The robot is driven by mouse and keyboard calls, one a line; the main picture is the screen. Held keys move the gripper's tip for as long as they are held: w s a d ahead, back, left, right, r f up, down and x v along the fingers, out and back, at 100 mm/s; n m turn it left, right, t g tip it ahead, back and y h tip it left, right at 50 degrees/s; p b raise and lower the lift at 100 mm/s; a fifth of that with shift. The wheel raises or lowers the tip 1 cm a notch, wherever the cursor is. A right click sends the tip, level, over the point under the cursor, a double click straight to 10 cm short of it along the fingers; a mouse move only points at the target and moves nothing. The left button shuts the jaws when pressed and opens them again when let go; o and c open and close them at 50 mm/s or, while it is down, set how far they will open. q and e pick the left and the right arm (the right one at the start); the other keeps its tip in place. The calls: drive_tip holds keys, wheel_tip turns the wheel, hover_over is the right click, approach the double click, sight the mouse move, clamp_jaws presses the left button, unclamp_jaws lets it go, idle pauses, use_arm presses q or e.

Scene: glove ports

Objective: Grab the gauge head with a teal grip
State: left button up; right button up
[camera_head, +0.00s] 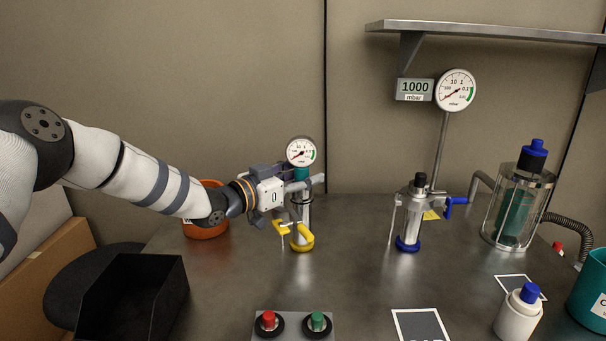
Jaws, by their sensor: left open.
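The gauge head (301,152) has a round white dial with a small green arc, and a teal grip (301,174) just below it. It is at the upper end of an upright metal cylinder (304,211) with a yellow foot (302,242). My left gripper (306,186) reaches in from the left at the height of the teal grip. It is open, and its fingers overlap the grip's lower part and the cylinder's top. Whether they touch cannot be told. My right gripper is not in view.
A second metal cylinder (409,214) with blue parts stands to the right. Beyond it is a glass vessel (517,208). A black bin (132,296), an orange pot (205,231) and a button box (293,325) are nearer or left. A shelf (490,31) overhangs at upper right.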

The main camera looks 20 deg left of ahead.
use_arm(q)
drive_tip(key=shift+r, duration=0.15)
clamp_jaws()
